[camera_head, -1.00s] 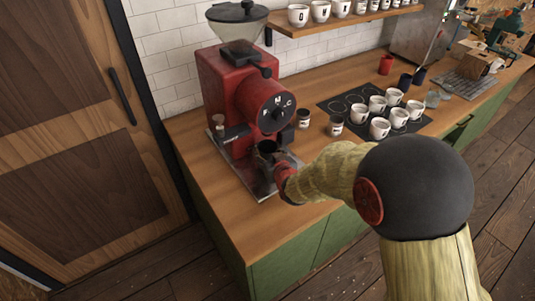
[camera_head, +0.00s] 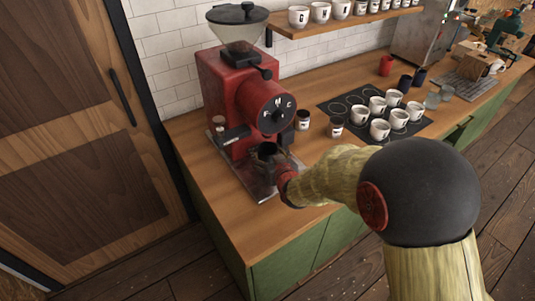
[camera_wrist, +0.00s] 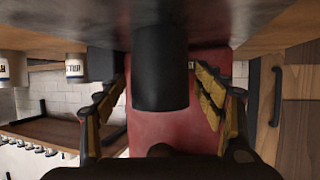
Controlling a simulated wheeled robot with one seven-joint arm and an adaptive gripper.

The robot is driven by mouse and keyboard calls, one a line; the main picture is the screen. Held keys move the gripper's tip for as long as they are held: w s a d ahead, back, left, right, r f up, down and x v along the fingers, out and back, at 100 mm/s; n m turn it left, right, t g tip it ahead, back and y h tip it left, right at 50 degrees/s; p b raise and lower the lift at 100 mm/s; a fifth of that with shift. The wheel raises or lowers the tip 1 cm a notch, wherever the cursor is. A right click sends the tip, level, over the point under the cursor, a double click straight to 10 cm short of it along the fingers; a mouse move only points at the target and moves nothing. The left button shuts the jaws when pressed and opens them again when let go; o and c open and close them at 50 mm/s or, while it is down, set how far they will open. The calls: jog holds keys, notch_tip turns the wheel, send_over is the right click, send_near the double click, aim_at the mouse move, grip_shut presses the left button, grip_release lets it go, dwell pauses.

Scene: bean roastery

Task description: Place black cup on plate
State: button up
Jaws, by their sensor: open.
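The black cup (camera_head: 267,149) is upright under the front of the red grinder. In the wrist view, which looks upside down, the cup (camera_wrist: 160,68) is between the spread fingers of my gripper (camera_wrist: 160,110), with a gap on both sides. The cup's base appears to meet the grey metal plate (camera_wrist: 110,30). In the head view the plate (camera_head: 262,189) lies at the grinder's foot, partly hidden by my gripper (camera_head: 275,160). My gripper is open around the cup.
The red grinder (camera_head: 231,95) stands close behind the cup. Two small labelled jars (camera_head: 303,120) (camera_head: 336,127) stand to its right. White cups (camera_head: 380,129) stand on a black mat (camera_head: 345,97). The counter's front wood (camera_head: 222,205) is clear.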

jog(key=p+v, duration=0.2)
jog(key=v, duration=0.7)
jog(key=shift+s+d+r, duration=0.1)
jog(key=shift+s+r, duration=0.1)
jog(key=shift+r, duration=0.1)
jog(key=s+d+r+m+g+h, duration=0.2)
jog(key=s+d+r+g+h, duration=0.1)
jog(key=s+d+r, duration=0.6)
jog(key=s+d+r+m+g, duration=0.1)
jog(key=s+d+r+g, duration=0.1)
jog(key=s, duration=0.8)
jog(key=s+d+r+g+h, duration=0.1)
jog(key=s+d, duration=0.4)
jog(key=s, duration=0.5)
notch_tip(320, 180, up, 2)
jog(key=shift+d+r+m+g, duration=0.1)
jog(key=shift+d+m+g, duration=0.25)
jog(key=shift+g, duration=0.35)
